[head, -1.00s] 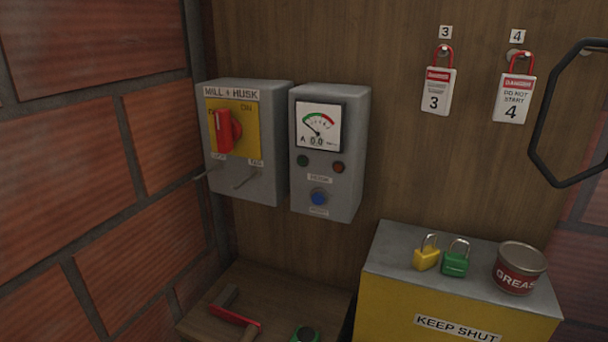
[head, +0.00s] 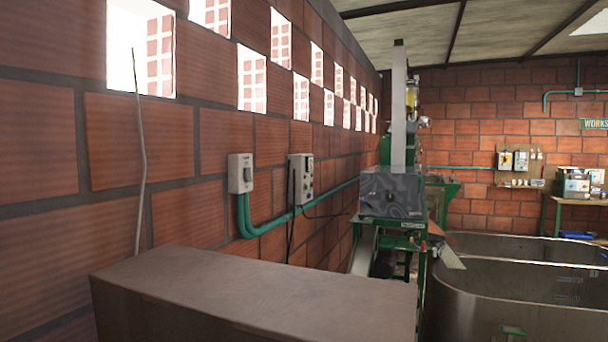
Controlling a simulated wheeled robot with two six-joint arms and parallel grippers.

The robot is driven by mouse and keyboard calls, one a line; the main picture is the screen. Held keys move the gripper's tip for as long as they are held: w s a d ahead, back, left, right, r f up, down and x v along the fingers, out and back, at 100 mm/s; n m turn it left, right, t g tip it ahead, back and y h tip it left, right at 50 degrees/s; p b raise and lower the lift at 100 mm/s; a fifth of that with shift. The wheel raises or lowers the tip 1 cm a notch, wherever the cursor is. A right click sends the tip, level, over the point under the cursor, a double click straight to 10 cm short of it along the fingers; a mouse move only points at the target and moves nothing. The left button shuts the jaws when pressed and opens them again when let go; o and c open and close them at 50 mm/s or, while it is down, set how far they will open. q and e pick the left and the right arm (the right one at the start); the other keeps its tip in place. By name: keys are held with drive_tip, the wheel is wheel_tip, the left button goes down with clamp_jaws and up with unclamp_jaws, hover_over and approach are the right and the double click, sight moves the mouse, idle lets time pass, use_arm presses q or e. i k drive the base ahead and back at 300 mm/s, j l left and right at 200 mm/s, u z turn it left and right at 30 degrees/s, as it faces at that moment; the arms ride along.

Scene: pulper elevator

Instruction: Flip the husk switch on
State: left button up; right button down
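No switch with a readable husk label shows now. Neither of my grippers is in view.
A brown flat-topped block (head: 255,290) fills the near foreground below the wall boxes. A green-framed machine with a grey hopper (head: 392,192) stands mid-view. Large metal tanks (head: 520,290) fill the lower right. A workbench (head: 577,198) stands far right.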

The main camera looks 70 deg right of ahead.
sight(248, 179)
drive_tip(key=z, duration=3)
drive_tip(key=i+l+z, duration=0.25)
drive_tip(key=l, duration=0.15)
drive_tip(key=i+l+z, duration=0.2)
drive_tip(key=l, duration=0.25)
drive_tip(key=i+l+z, duration=0.25)
drive_tip(key=i+l, duration=0.25)
drive_tip(key=i+l+z, duration=0.1)
drive_tip(key=i+l, duration=0.15)
drive_tip(key=i, duration=0.25)
drive_tip(key=i+u, duration=0.2)
drive_tip(key=u, duration=0.2)
drive_tip(key=i+u, duration=0.2)
drive_tip(key=u, duration=0.2)
drive_tip(key=i+u, duration=0.15)
drive_tip(key=u, duration=0.25)
drive_tip(key=i+l+u, duration=0.15)
drive_tip(key=u, duration=0.25)
drive_tip(key=i+u, duration=0.15)
drive_tip(key=u, duration=0.3)
drive_tip(key=i+u, duration=0.15)
drive_tip(key=u, duration=0.3)
drive_tip(key=i+l+u, duration=0.15)
drive_tip(key=u, duration=0.3)
drive_tip(key=i+l+u, duration=0.15)
drive_tip(key=u, duration=0.3)
drive_tip(key=i+l+u, duration=0.1)
drive_tip(key=u, duration=0.35)
